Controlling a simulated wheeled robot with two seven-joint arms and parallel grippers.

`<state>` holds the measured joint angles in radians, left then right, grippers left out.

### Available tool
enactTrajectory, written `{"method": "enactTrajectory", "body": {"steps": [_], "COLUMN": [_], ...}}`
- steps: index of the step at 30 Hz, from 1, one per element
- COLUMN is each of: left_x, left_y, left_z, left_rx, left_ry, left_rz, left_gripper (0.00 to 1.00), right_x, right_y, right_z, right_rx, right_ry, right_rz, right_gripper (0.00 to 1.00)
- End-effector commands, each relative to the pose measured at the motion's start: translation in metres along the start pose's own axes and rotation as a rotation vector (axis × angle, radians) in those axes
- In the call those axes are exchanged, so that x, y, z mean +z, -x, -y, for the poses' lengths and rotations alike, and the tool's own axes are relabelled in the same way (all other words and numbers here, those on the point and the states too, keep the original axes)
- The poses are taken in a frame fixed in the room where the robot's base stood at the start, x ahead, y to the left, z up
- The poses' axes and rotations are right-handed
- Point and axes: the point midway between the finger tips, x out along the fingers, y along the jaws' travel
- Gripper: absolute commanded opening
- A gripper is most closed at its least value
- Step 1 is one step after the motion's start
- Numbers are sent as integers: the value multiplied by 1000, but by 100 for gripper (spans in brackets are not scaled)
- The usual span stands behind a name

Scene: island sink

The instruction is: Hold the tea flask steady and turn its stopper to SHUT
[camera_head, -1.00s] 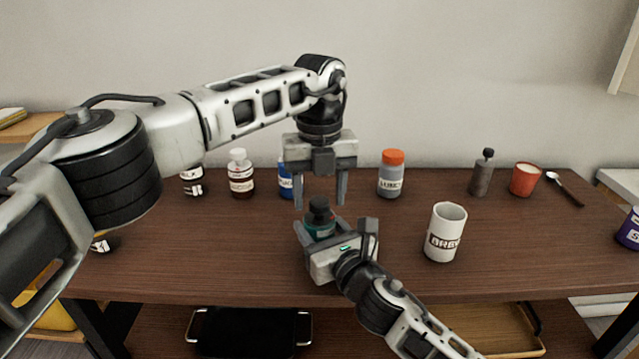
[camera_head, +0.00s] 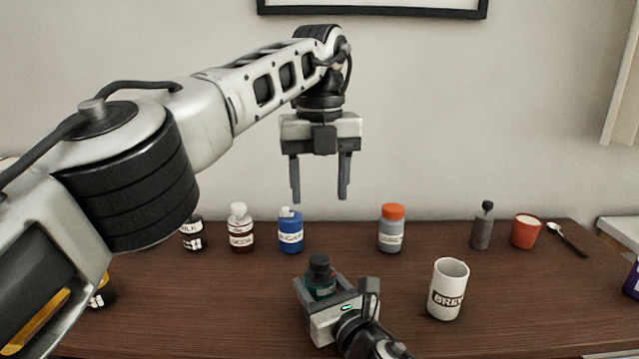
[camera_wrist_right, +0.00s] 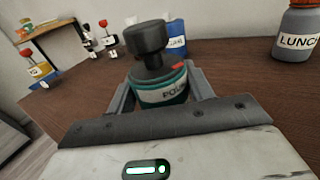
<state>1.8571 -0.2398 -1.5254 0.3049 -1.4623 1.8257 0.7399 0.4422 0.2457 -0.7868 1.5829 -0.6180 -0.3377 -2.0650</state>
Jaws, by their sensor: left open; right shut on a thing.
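The tea flask (camera_head: 320,289) is a small teal-green container with a black stopper (camera_head: 319,264), upright on the brown table. My right gripper (camera_head: 328,284) is shut on the flask's body, one finger on each side. In the right wrist view the flask (camera_wrist_right: 163,92) stands between the fingers, its black stopper (camera_wrist_right: 148,42) on top. A pale label reading "POU…" and a red mark show below the stopper; the rest of the label is hidden. My left gripper (camera_head: 320,196) is open and empty, pointing down, well above the stopper and apart from it.
A white BREW mug (camera_head: 448,290) stands to the right of the flask. Behind are a blue container (camera_head: 290,232), a brown-red bottle (camera_head: 241,232), an orange-lidded LUNCH jar (camera_head: 391,230), a grey bottle (camera_head: 482,228) and a red cup (camera_head: 525,232). The table between mug and red cup is clear.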

Motion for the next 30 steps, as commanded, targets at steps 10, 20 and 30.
{"method": "enactTrajectory", "body": {"steps": [10,20,30], "left_x": [0,0,0], "left_y": [0,-1,0], "left_z": [0,0,0], "left_rx": [0,0,0], "left_ry": [0,0,0], "left_rz": [0,0,0], "left_gripper": [54,54,54], "right_x": [-2,-1,-2], "right_y": [0,4,66], "right_z": [0,0,0], "right_rx": [0,0,1], "right_ry": [0,1,1], "right_rz": [-3,-1,-4], "right_gripper": [77,77,77]}}
